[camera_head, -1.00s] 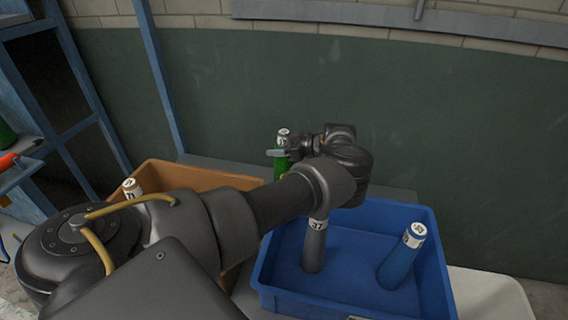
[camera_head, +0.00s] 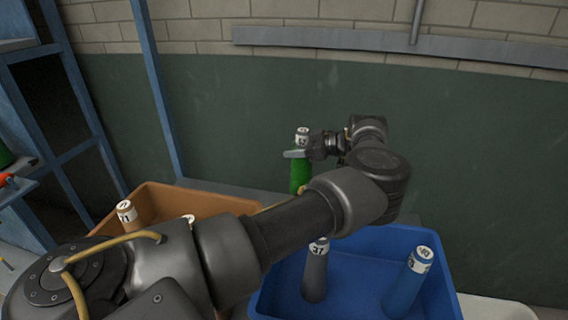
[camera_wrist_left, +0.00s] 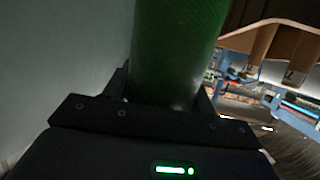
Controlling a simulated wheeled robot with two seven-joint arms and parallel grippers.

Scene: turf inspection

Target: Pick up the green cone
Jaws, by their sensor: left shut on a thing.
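The green cone (camera_head: 300,176) has a white numbered top and stands upright in the head view, in front of the dark green wall. My left gripper (camera_head: 297,155) is shut on it just below the white top. In the left wrist view the green cone (camera_wrist_left: 178,50) fills the space between the fingers of my left gripper (camera_wrist_left: 165,90). Part of the cone is hidden behind the gripper in the head view. Whether its lower end touches anything is hard to tell. My right gripper is out of view.
A blue bin (camera_head: 436,296) at the right holds a grey cone (camera_head: 315,272) and a blue cone (camera_head: 408,284). An orange-brown bin (camera_head: 163,201) at the left holds white-topped cones, one a tan cone (camera_head: 128,217). A blue rack frame (camera_head: 158,90) stands at the left.

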